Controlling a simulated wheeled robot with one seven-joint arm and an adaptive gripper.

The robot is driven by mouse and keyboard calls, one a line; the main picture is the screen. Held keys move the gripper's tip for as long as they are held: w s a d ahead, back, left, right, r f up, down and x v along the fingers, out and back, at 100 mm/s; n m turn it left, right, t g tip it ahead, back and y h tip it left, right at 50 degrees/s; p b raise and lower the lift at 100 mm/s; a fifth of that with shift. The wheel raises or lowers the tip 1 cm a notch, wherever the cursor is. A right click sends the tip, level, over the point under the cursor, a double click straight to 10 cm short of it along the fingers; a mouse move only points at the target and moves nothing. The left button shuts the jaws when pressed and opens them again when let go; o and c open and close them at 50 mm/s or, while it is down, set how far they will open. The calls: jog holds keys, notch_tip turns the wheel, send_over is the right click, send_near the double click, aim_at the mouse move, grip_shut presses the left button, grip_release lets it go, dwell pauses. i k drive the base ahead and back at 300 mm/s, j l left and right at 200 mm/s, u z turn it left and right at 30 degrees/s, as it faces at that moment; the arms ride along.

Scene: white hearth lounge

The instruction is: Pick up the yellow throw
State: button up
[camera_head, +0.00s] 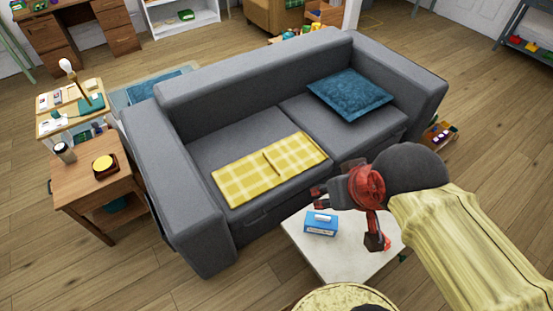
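The yellow throw (245,182) is a flat, folded yellow-and-white checked cloth. It lies on the left seat cushion of the grey sofa (225,83), along the front edge. A short dark line shows near its middle. My gripper (350,219) is red and dark grey, with its two fingers spread wide apart. It is open and empty, to the right of the throw and apart from it. It shows over the low white table in front of the sofa.
The low table (345,262) bears a blue-and-white box (321,224). A blue cushion (350,94) lies on the sofa's right seat. A wooden side table (88,185) with a cup and a yellow-topped dark item stands left. Wood floor is clear at lower left.

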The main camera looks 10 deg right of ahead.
aim_at(270, 167)
jog(key=i+j, duration=0.75)
jog(key=i, duration=0.2)
